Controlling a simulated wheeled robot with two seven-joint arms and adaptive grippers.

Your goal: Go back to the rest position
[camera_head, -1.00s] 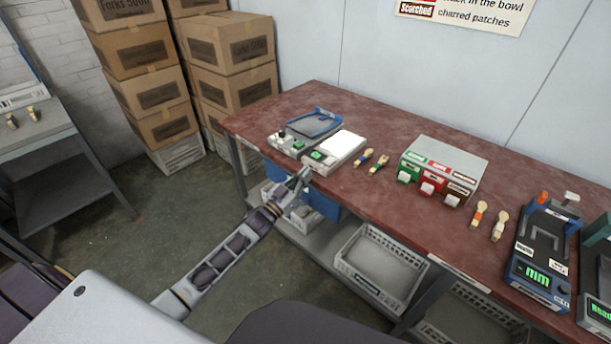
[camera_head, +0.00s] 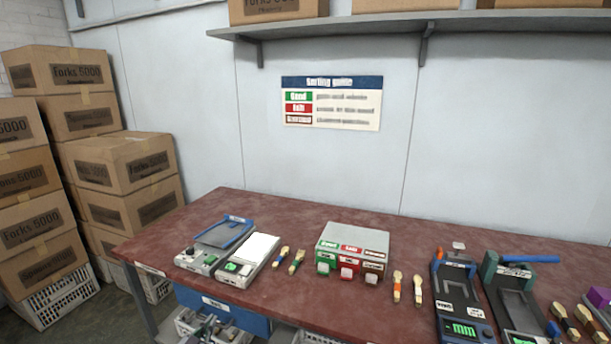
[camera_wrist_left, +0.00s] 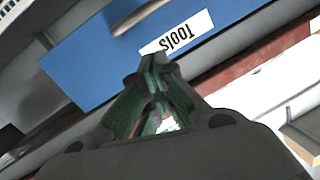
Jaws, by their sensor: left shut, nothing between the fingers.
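My right gripper is not in view.
Cardboard boxes (camera_head: 120,175) are stacked at the left. A wall shelf (camera_head: 400,22) hangs above.

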